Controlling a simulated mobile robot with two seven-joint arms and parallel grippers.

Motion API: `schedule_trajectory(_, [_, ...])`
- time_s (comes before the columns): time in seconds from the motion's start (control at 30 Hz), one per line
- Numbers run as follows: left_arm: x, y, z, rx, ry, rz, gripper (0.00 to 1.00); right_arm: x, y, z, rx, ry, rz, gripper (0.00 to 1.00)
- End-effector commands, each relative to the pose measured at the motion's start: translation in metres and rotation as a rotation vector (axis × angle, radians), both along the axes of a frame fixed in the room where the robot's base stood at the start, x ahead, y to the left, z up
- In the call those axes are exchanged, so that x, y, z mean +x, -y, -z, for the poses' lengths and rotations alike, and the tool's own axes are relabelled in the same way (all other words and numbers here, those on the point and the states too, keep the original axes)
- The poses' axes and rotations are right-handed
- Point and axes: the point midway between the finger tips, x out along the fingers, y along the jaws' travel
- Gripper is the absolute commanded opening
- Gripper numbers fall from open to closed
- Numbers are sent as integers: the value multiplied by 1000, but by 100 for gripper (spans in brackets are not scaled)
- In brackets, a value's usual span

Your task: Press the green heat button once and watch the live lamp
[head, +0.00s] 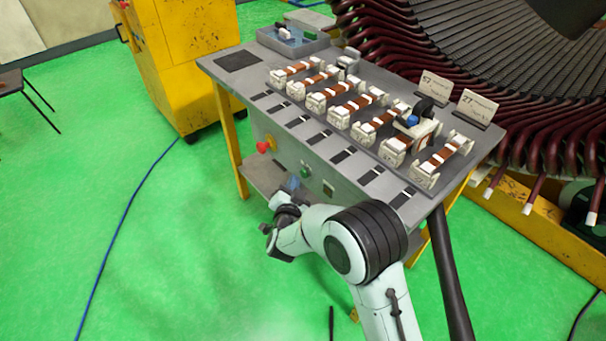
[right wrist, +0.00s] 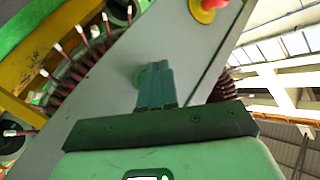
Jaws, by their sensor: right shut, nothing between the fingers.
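The green button (head: 305,171) is on the grey front panel of the workbench, right of a red knob (head: 263,147) on a yellow base. In the right wrist view the green button (right wrist: 140,76) shows partly behind my fingertips. My right gripper (head: 293,183) is shut and empty, its fingers pointing at the panel close to the button. The right wrist view shows the shut fingers (right wrist: 155,70) too; I cannot tell whether they touch the button. A small dark fitting (head: 328,189) right of the button may be the lamp; I cannot see it lit. My left gripper is out of view.
The bench top (head: 237,61) holds several white holders with copper-coloured strips and two label cards (head: 435,85). A large stator (head: 470,50) with dark red coils stands behind. A yellow cabinet (head: 185,60) stands at the left. The green floor at the front left is clear except for a blue cable.

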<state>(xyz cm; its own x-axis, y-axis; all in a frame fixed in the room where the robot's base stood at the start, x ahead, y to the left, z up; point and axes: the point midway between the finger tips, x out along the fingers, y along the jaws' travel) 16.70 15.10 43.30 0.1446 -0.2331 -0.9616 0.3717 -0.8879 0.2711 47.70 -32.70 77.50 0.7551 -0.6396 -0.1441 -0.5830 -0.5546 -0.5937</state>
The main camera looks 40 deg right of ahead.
Motion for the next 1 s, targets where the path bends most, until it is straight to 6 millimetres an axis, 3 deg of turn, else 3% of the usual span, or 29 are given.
schedule_trajectory(1.0, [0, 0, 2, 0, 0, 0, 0, 1, 9, 0, 0, 0, 0, 0])
